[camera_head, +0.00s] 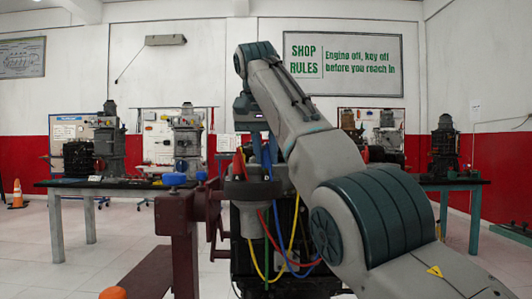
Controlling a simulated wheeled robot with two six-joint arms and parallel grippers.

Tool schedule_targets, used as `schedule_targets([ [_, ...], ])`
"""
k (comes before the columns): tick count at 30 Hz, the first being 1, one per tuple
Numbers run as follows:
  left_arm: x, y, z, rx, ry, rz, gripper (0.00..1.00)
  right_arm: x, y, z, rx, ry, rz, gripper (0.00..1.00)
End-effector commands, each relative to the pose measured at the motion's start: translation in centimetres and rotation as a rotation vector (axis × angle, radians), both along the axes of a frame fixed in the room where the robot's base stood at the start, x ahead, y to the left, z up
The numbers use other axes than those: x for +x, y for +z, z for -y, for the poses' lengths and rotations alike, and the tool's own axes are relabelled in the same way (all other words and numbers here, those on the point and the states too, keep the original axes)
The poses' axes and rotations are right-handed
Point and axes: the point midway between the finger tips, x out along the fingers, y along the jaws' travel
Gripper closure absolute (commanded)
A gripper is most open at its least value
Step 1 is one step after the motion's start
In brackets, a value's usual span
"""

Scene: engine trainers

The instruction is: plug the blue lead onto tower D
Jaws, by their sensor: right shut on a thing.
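My right arm reaches across from the lower right, and its gripper (263,148) points down over the engine in the middle. The gripper is shut on the blue lead (268,157), whose upper end shows blue at the fingers. The lead's lower part loops in front of the engine (248,192) among red, yellow and green leads. The fingertips are small and partly hidden by my arm. The tower tops and any letters on them cannot be made out, so I cannot tell which is tower D or whether the lead touches it. My left gripper is out of view.
Workbenches with other engines stand behind at left (60,184) and right (470,182). An orange cone (17,196) stands far left. The floor at left is mostly clear.

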Motion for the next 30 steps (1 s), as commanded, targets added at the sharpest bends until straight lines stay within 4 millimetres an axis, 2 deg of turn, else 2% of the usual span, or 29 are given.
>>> schedule_targets([
  [30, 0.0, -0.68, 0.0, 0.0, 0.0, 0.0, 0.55, -0.01, -0.68, -0.02, 0.0, 0.0, 0.0, 1.0],
])
